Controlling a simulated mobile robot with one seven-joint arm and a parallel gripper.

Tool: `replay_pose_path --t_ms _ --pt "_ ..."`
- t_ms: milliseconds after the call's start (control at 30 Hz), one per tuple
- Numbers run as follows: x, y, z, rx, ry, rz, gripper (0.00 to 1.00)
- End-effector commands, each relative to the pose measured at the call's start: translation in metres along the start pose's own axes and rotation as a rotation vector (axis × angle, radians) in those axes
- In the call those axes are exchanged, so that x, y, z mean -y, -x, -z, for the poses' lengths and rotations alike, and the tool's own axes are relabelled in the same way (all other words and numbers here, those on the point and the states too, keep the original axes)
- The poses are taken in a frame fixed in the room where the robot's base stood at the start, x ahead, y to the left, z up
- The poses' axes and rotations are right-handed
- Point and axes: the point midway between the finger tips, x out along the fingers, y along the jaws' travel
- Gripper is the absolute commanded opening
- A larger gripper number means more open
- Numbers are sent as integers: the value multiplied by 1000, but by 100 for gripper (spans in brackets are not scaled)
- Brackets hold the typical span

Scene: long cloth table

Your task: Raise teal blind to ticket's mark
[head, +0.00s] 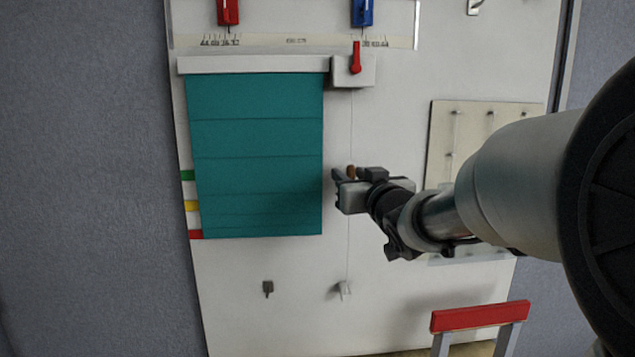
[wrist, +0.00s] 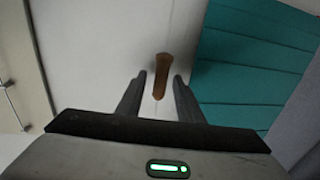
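The teal blind (head: 255,150) hangs on the pale board below a white head rail (head: 250,65). Its lower edge is level with the red mark (head: 196,234) at its left; the yellow mark (head: 192,205) and green mark (head: 188,175) are higher. A thin cord (head: 350,125) runs down from a white box (head: 343,82) with a red lever (head: 356,58). A brown pull (head: 351,171) is on the cord. My gripper (head: 342,176) is open; in the wrist view the brown pull (wrist: 162,76) lies between its fingers, with gaps visible on both sides. I cannot make out a ticket.
A pale hook (head: 344,290) and a dark hook (head: 268,288) are low on the board. Red (head: 228,12) and blue (head: 362,12) sliders are above. A peg panel (head: 470,140) is behind my arm. A red-topped stand (head: 480,316) is at lower right.

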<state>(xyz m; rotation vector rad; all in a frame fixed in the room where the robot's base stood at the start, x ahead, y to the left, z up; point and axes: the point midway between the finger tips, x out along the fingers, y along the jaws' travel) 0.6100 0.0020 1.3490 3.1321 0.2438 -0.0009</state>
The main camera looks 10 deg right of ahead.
Motion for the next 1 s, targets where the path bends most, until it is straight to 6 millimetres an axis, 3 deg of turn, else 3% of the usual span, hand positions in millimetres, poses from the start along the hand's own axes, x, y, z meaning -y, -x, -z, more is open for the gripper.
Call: replay_pose_path --t_ms 167,700,1000 --pt "-1 24 1 -3 0 -2 33" --pt "0 148 2 -4 0 0 33" --pt "0 172 0 0 0 0 33"
